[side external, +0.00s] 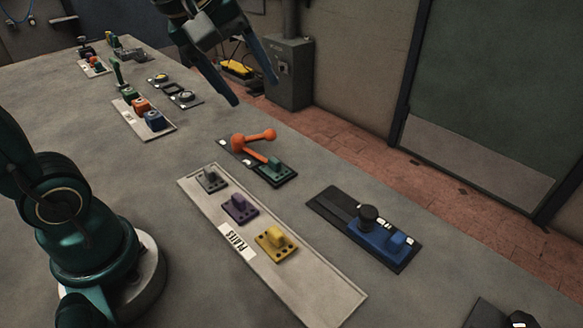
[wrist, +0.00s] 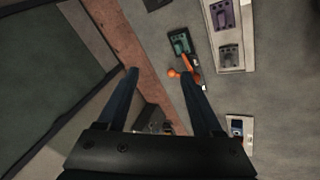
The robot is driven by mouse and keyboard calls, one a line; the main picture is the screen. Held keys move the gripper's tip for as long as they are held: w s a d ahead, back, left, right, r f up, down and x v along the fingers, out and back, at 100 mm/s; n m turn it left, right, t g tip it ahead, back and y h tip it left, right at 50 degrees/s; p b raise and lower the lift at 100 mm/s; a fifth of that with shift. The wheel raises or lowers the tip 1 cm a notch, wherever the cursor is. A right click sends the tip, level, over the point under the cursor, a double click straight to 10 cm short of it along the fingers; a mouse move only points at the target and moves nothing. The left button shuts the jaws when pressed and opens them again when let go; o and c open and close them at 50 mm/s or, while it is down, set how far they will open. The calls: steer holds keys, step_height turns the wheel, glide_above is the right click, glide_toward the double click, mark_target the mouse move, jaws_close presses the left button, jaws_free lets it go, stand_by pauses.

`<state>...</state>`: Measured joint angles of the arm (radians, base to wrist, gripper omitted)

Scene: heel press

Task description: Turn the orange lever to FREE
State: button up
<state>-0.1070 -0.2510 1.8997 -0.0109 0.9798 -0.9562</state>
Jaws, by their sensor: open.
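The orange lever (side external: 256,137) is on a dark base plate (side external: 280,178) near the middle of the table. A teal block (side external: 275,163) sits on the same plate. In the wrist view the orange lever (wrist: 188,66) shows just beyond the tip of the right finger, partly hidden by it. My gripper (side external: 255,92) is open and empty, above and behind the lever in the side view. In the wrist view its two fingers (wrist: 160,72) are spread wide. Any FREE marking is too small to read.
A pale tray labelled PLATES (side external: 310,292) holds grey, purple and yellow plates in front of the lever. A blue device with a black knob (side external: 368,218) stands to the right. A rack of coloured blocks (side external: 168,131) is to the left. The table's far edge is close behind.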

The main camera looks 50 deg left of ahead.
steer(key=shift+s+d+f+m, duration=0.1)
steer(key=shift+s+d+m, duration=0.1)
steer(key=shift+s+m, duration=0.25)
steer(key=shift+s+d+m, duration=0.15)
steer(key=shift+s+m, duration=0.1)
steer(key=shift+s, duration=0.25)
